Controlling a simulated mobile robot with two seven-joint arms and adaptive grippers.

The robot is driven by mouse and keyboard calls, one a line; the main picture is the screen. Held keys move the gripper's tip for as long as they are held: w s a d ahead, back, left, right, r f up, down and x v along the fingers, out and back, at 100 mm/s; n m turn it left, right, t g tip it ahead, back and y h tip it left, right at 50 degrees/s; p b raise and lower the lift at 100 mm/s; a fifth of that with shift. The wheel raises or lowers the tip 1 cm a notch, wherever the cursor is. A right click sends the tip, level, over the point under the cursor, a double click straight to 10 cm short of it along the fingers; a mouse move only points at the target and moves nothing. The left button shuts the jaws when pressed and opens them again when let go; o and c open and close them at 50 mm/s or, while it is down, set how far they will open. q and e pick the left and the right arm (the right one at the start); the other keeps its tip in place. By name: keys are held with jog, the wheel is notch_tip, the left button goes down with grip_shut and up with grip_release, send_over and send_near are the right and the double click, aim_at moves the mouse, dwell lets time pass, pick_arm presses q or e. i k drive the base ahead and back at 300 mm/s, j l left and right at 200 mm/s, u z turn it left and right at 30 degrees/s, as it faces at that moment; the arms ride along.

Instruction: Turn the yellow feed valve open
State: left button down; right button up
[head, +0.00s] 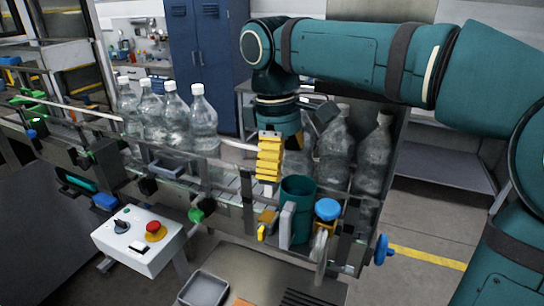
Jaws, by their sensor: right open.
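A small yellow part (266,221), apparently the yellow feed valve, sits low on the front of the labelling machine, left of a teal cylinder (297,200). Its exact handle position is too small to tell. My right gripper (269,180) hangs down from the teal arm above the conveyor, with its yellow fingers pointing downward. It is open, above the yellow part and apart from it in the picture. The finger gap is seen edge-on. My left gripper is not in view.
Clear bottles with white caps (204,118) stand on the conveyor at left; more bottles (371,155) stand behind the gripper. A blue knob (327,208) is right of the cylinder. A white control box (138,241) with a red button and a grey tray (203,289) are in front.

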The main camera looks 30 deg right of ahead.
aim_at(263, 227)
jog(key=k, duration=1)
